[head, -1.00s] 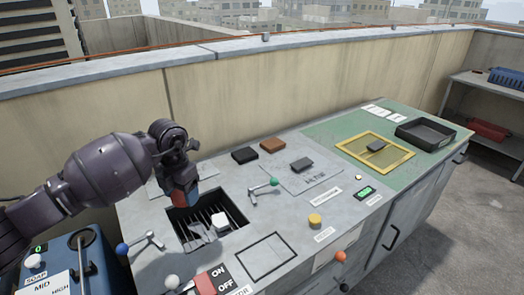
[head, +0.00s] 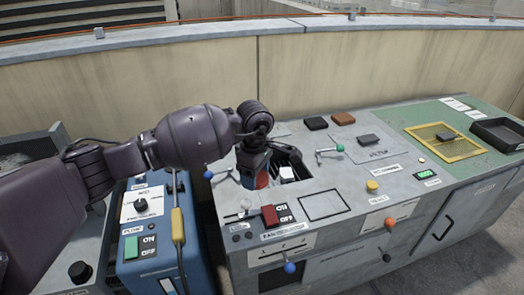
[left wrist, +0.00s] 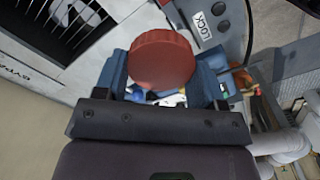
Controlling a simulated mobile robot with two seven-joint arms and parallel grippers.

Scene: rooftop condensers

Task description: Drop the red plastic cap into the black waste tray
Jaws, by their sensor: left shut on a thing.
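The red plastic cap (left wrist: 162,60) is round and sits between the fingers of my left gripper in the left wrist view. In the head view my left gripper (head: 256,178) points down over the left part of the bench, and a bit of red shows at its fingertips. It is shut on the cap, close to the slotted recess. The black waste tray (head: 474,131) lies on the green mat at the far right of the bench, well away from the gripper. My right gripper is not in view.
A slotted recess (head: 291,158) holds a white block. Green-knobbed (head: 340,148) and blue-knobbed levers, a yellow button (head: 372,186) and a yellow frame (head: 487,153) stand on the bench. A blue machine (head: 145,235) stands at left. A wall runs behind.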

